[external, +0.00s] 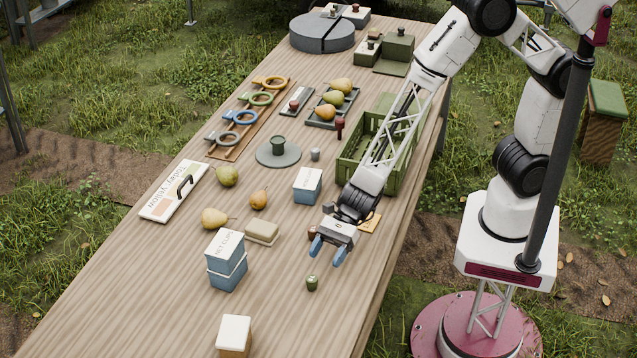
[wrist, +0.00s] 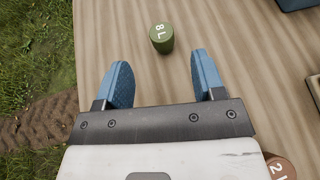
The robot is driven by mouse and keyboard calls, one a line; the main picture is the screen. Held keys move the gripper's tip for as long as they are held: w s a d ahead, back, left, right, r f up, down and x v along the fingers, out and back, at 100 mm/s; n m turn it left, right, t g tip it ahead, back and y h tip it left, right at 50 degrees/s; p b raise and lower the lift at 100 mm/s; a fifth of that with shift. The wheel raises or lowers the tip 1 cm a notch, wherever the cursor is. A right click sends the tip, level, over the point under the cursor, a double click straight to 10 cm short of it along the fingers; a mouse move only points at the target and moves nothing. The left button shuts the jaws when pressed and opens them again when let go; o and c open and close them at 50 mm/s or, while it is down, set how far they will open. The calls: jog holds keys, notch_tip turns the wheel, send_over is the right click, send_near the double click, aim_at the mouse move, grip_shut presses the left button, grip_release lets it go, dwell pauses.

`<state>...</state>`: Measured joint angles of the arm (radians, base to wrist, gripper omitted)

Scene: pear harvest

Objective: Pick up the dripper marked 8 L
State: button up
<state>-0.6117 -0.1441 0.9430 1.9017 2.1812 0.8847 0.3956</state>
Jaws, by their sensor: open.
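The dripper marked 8 L is a small green cylinder standing on the wooden table. In the wrist view the dripper (wrist: 162,38) lies ahead of my fingertips, roughly midway between them, with its white "8 L" mark on top. In the external view the dripper (external: 312,284) stands just in front of my gripper (external: 328,251). My gripper has two blue fingers spread wide with nothing between them; it also shows in the wrist view (wrist: 158,72). The fingers are apart from the dripper.
A reddish-brown piece marked 2 (wrist: 280,168) sits beside my gripper's right side in the wrist view. Blue boxes (external: 226,268), a white-topped box (external: 234,335) and a green crate (external: 392,180) stand around. The table's edge is close. Bare wood surrounds the dripper.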

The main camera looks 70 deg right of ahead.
aim_at(312, 277)
jog(key=shift+a+f, duration=0.15)
jog(key=shift+f, duration=0.05)
jog(key=shift+x, duration=1.25)
jog(key=shift+a, duration=0.1)
jog(key=shift+x, duration=2.5)
jog(key=shift+w, duration=0.1)
jog(key=c, duration=1)
